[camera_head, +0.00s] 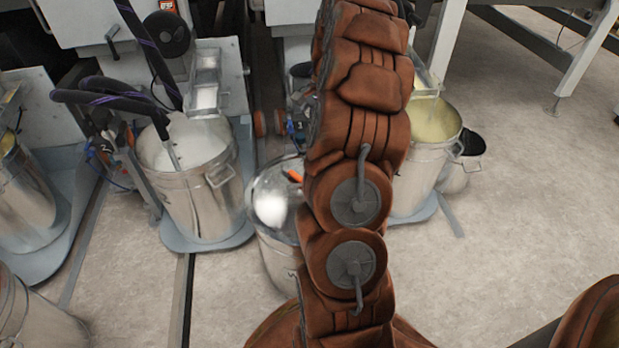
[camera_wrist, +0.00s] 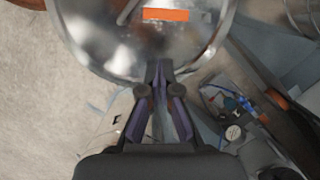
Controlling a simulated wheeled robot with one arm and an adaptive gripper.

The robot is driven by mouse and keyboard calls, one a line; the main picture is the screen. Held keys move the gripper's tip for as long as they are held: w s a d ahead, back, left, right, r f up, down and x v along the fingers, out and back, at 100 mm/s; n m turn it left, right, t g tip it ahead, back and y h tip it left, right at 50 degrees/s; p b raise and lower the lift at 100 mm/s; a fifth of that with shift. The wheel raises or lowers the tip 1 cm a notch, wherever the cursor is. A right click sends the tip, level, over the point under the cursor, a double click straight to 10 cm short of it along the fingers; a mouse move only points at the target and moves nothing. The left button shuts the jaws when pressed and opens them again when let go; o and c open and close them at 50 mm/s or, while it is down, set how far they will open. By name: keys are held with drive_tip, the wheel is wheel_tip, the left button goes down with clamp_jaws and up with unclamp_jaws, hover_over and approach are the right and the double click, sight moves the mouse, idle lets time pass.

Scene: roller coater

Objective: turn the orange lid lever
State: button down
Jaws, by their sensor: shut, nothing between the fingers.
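The orange lid lever (camera_head: 295,175) is a small bar on the shiny round lid (camera_head: 270,205) of a metal drum, partly hidden behind my arm in the head view. In the wrist view the orange lever (camera_wrist: 166,15) lies flat near the top, on the mirror-like lid (camera_wrist: 100,45). My gripper (camera_wrist: 159,65) is shut and empty, its fingertips over the lid's lower edge in the picture. The tips are apart from the lever, below it in the picture. I cannot tell how high they are above the lid. My gripper is hidden behind my arm in the head view.
An open steel drum (camera_head: 205,190) with whitish liquid stands left of the lidded drum, on a blue-grey base. Another drum (camera_head: 425,160) with yellowish liquid stands to the right, beside a small dark-rimmed bucket (camera_head: 465,160). Concrete floor (camera_head: 500,240) is clear at the right.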

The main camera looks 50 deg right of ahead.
sight(298, 178)
drive_tip(key=shift+m, duration=0.6)
drive_tip(key=f+b, duration=0.1)
drive_tip(key=f, duration=0.3)
drive_tip(key=f+b, duration=0.2)
drive_tip(key=f, duration=0.2)
drive_tip(key=s+f+b, duration=0.1)
drive_tip(key=f+b, duration=0.1)
drive_tip(key=f, duration=0.2)
drive_tip(key=shift+d+f, duration=0.2)
drive_tip(key=shift+d, duration=0.15)
drive_tip(key=a, duration=0.1)
drive_tip(key=a+b, duration=0.1)
drive_tip(key=shift+a+r, duration=0.2)
drive_tip(key=shift+a, duration=0.15)
drive_tip(key=shift+a+r+b, duration=0.1)
drive_tip(key=shift+a+b, duration=0.2)
drive_tip(key=shift+a, duration=0.3)
drive_tip(key=shift+w, duration=0.1)
